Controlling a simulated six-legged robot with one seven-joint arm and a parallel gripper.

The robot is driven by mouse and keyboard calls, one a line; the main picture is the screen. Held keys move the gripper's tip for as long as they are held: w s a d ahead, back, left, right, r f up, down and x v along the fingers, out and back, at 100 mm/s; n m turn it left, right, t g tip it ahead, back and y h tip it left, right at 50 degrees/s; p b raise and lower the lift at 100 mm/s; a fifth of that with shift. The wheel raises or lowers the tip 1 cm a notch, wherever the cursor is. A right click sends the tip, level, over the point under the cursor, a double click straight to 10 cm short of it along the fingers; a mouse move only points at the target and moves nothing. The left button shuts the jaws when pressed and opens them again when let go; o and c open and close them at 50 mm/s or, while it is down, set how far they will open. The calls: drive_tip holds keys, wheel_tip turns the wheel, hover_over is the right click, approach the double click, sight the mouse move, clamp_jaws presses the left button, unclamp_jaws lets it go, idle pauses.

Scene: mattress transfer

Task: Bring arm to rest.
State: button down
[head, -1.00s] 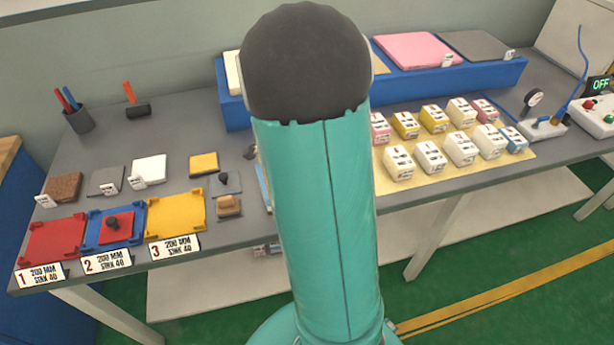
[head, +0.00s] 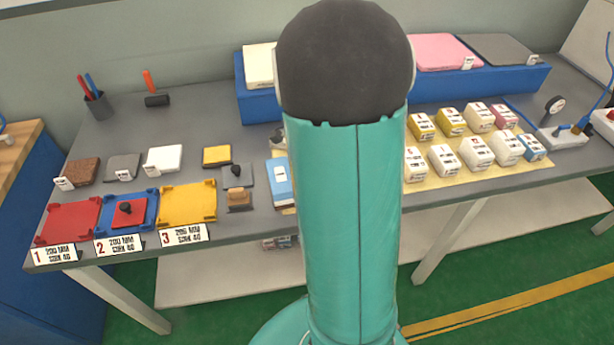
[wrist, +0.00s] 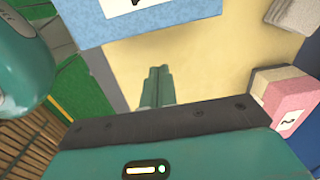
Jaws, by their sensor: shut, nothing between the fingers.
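My arm stands raised in the middle of the head view and hides part of the table behind it; my gripper does not show there. In the wrist view my gripper (wrist: 157,88) is shut and empty, its two fingers side by side over a pale yellow surface (wrist: 200,65). A blue block with a white label (wrist: 135,18) is beyond the fingertips, and a pink and white labelled block (wrist: 285,108) is at the right.
The grey table (head: 205,125) holds red, blue and yellow trays (head: 188,203) at the left. Several labelled blocks (head: 475,150) stand on a yellow mat at the right. A blue rack (head: 500,83) with pads is at the back. A blue cabinet (head: 50,235) is at the left.

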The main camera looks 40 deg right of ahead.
wheel_tip(320, 180, up, 8)
drive_tip(key=shift+f, duration=0.25)
drive_tip(key=shift+w+a, duration=0.1)
